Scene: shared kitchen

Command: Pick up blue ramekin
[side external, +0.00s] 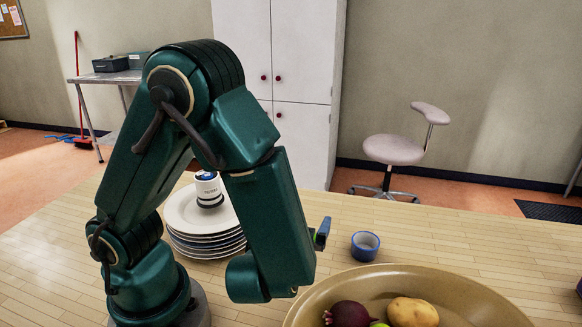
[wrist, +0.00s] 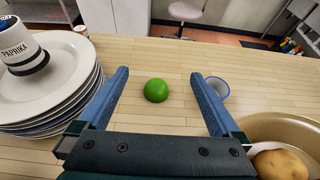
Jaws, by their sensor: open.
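The blue ramekin (side external: 365,246) stands upright on the wooden table, to the right of my gripper (side external: 321,234) in the side view. In the wrist view, the ramekin (wrist: 219,87) shows just beyond and right of the right fingertip, which hides part of it. My gripper (wrist: 159,76) is open, with nothing held between its fingers. A green lime (wrist: 156,90) lies on the table and appears between the fingers in the wrist view. The ramekin is outside the span of the fingers.
A large tan bowl (side external: 460,284) with a potato (side external: 412,312) and a dark red onion (side external: 347,315) stands at the front right, near the ramekin. A stack of plates (side external: 205,245) with a paprika jar (wrist: 24,48) on top stands left. The table behind the ramekin is clear.

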